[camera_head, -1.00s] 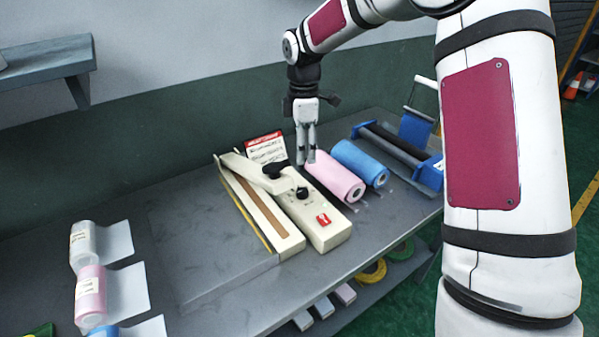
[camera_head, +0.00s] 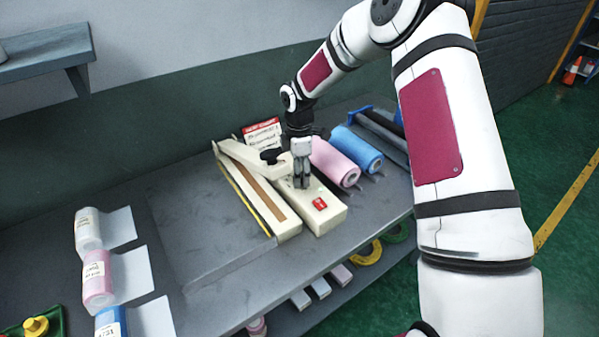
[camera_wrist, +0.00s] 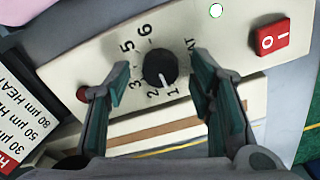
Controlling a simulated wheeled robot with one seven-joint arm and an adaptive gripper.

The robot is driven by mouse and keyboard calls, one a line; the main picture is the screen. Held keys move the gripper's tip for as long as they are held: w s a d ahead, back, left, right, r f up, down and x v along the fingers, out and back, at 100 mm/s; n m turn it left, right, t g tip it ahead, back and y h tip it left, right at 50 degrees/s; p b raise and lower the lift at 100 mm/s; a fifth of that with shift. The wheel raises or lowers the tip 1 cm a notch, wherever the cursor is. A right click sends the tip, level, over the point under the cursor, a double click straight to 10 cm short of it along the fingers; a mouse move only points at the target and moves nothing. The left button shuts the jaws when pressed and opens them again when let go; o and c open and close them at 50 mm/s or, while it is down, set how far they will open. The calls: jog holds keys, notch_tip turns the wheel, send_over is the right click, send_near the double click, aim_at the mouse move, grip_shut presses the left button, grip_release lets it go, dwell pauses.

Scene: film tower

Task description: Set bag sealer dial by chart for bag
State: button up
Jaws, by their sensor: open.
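The bag sealer (camera_head: 325,213) stands on the bench, with its pale arm (camera_head: 240,155) raised at a slant. Its black dial (camera_wrist: 160,68) shows in the wrist view among printed numbers; its white mark points near 1. My gripper (camera_wrist: 160,62) is open, with one finger on each side of the dial; contact is unclear. In the head view my gripper (camera_head: 302,186) hides the dial. The chart (camera_head: 264,135) with a red header stands behind the sealer. In the wrist view the chart (camera_wrist: 25,110) shows 30, 50 and 80 µm HEAT lines, with the settings cut off.
White (camera_head: 88,230), pink (camera_head: 97,278) and blue (camera_head: 110,322) labelled rolls with sheets stand at left; their labels are unreadable. Pink (camera_head: 335,163) and blue (camera_head: 356,149) rolls lie right of the sealer. A red switch (camera_wrist: 268,40) is near the dial. The bench's middle-left is clear.

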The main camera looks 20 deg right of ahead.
jog(key=shift+f, duration=0.25)
jog(key=c, duration=1.2)
jog(key=shift+o, duration=0.2)
